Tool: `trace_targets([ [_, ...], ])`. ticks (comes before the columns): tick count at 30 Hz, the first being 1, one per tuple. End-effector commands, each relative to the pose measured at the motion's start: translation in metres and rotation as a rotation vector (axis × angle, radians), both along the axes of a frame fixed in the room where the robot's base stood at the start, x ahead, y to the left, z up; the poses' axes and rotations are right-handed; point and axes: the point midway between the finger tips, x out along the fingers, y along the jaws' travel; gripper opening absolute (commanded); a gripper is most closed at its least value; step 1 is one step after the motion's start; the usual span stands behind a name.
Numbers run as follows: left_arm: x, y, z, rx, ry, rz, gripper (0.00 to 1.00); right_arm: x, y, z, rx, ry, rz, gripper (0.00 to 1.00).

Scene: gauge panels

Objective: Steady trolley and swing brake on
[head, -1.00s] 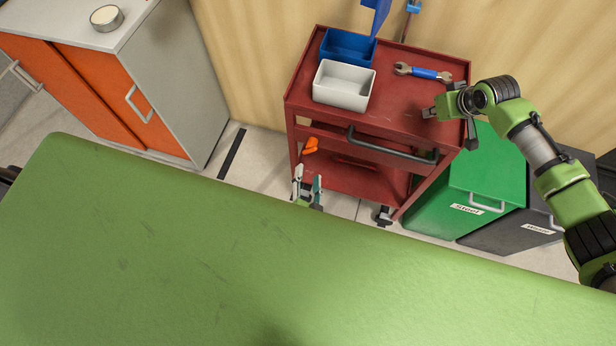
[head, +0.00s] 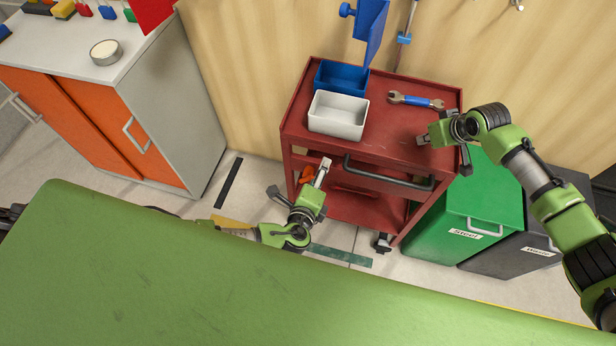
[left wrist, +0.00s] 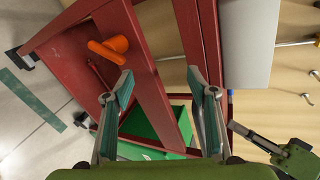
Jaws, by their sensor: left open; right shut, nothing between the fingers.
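The red trolley (head: 400,150) stands upright beyond the green table, with a dark handle bar (head: 390,175) on its front. My right gripper (head: 428,137) is shut and empty at the right part of the trolley's top; I cannot tell if it touches. My left gripper (head: 304,184) is open at the trolley's front left, partly hidden by its own arm. A bright orange piece (head: 306,174) lies close by it; in the left wrist view the orange piece (left wrist: 108,48) is beyond the open fingers (left wrist: 160,85), not between them. I cannot tell whether it is the brake.
On the trolley are a blue bin (head: 342,77), a white bin (head: 338,115) and a blue-handled wrench (head: 416,100). A green bin (head: 480,205) and a dark bin (head: 520,240) stand right. An orange-doored cabinet (head: 170,110) is left. The green table (head: 200,290) fills the foreground.

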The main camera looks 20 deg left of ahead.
Motion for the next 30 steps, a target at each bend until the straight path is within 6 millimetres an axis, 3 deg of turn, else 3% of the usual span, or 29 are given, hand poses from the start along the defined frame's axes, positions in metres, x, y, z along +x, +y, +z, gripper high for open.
trace_targets([
  [8,-0.007,0.014,0.001,0.447,0.103,-0.309,0.53,-0.003,-0.002,-0.005,-0.005,0.008,-0.001,0.0],
  [15,-0.029,0.036,-0.006,0.783,0.195,-0.576,0.53,-0.003,-0.002,-0.005,-0.005,0.008,-0.001,0.0],
  [24,-0.047,0.053,-0.011,0.971,0.25,-0.748,0.53,-0.003,-0.002,-0.005,-0.005,0.008,-0.001,0.0],
  [30,-0.037,0.052,-0.023,0.984,0.252,-0.759,0.53,-0.003,-0.002,-0.005,-0.005,0.009,-0.001,0.0],
])
